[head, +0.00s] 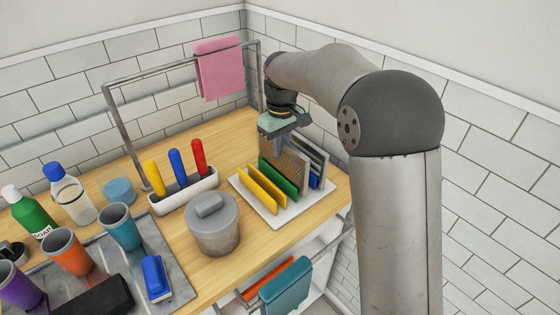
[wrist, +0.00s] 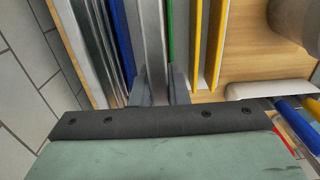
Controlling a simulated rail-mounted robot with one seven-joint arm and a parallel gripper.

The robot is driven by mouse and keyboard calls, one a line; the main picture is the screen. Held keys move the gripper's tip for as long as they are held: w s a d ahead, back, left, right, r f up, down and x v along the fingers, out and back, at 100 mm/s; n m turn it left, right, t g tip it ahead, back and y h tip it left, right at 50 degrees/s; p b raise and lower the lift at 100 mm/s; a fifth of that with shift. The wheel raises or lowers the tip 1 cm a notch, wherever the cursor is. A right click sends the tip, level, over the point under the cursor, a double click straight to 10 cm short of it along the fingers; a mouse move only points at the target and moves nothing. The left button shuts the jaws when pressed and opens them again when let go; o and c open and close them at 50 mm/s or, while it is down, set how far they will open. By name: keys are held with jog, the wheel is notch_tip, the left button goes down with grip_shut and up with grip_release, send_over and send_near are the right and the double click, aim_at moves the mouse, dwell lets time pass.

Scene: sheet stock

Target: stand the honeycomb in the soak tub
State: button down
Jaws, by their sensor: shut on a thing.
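My gripper (head: 276,150) is above the white sheet rack (head: 272,222) on the wooden counter. It is shut on a thin grey-brown sheet with a fine mesh-like face (head: 291,163), which looks like the honeycomb. In the wrist view the sheet (wrist: 152,40) stands edge-on between my fingers (wrist: 158,90). It is upright among the other sheets; its lower edge is hidden, so I cannot tell whether it touches the rack. No soak tub is plainly identifiable; a grey lidded round pot (head: 213,235) stands left of the rack.
Yellow sheets (head: 262,190) and a green sheet (head: 275,176) stand on one side of the held sheet, blue (wrist: 119,40) and grey sheets (head: 317,158) on the other. A white holder (head: 185,193) with coloured handles, cups and bottles are left. A rail with a pink cloth (head: 219,68) is behind.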

jog(key=shift+r+p, duration=3)
jog(key=shift+r, duration=1)
